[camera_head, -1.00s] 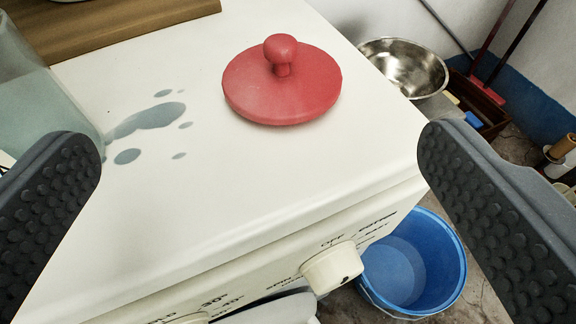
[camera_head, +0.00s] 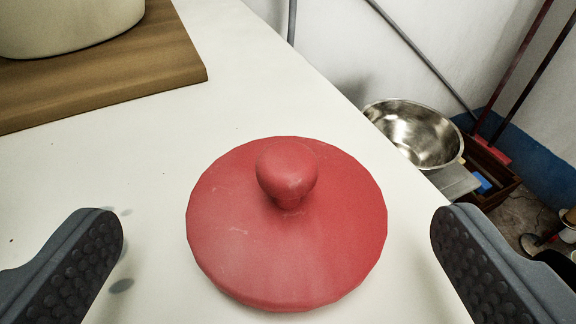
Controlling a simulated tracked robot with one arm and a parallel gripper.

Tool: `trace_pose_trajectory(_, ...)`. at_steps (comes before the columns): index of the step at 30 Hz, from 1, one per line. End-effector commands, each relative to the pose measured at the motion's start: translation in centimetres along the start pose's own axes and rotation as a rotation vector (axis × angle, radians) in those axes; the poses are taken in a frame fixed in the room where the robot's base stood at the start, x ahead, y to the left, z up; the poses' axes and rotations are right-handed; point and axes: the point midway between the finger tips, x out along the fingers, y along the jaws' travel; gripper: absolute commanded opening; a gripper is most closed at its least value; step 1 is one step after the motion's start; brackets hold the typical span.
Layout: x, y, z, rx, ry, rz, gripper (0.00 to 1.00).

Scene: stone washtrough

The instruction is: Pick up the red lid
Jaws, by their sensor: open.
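The red lid (camera_head: 285,245) lies flat on the white machine top (camera_head: 240,75), its round knob (camera_head: 287,172) pointing up. It sits in the lower middle of the view. My gripper (camera_head: 277,225) is open and empty, with one dark padded finger at the left and one at the right of the lid. The lid lies between the two fingers in the picture, with white surface showing on both sides of it. I cannot tell how high the fingers are above the top.
A wooden board (camera_head: 150,65) with a cream pot (camera_head: 65,22) on it is at the upper left. Past the machine's right edge are a steel bowl (camera_head: 425,135), a brown crate (camera_head: 490,175) and a red-handled tool (camera_head: 515,65). Grey wet spots lie by the left finger.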

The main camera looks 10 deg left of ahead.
Motion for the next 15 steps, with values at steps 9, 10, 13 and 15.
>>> trace_pose_trajectory(9,3.9,0.4,-0.1,0.002,-0.001,0.0,0.97)
trace_pose_trajectory(10,4.1,0.4,-0.1,0.002,-0.001,0.0,0.97)
trace_pose_trajectory(13,4.6,0.4,-0.2,0.002,0.0,-0.001,0.97)
trace_pose_trajectory(15,4.8,0.4,-0.3,0.002,-0.001,-0.001,0.97)
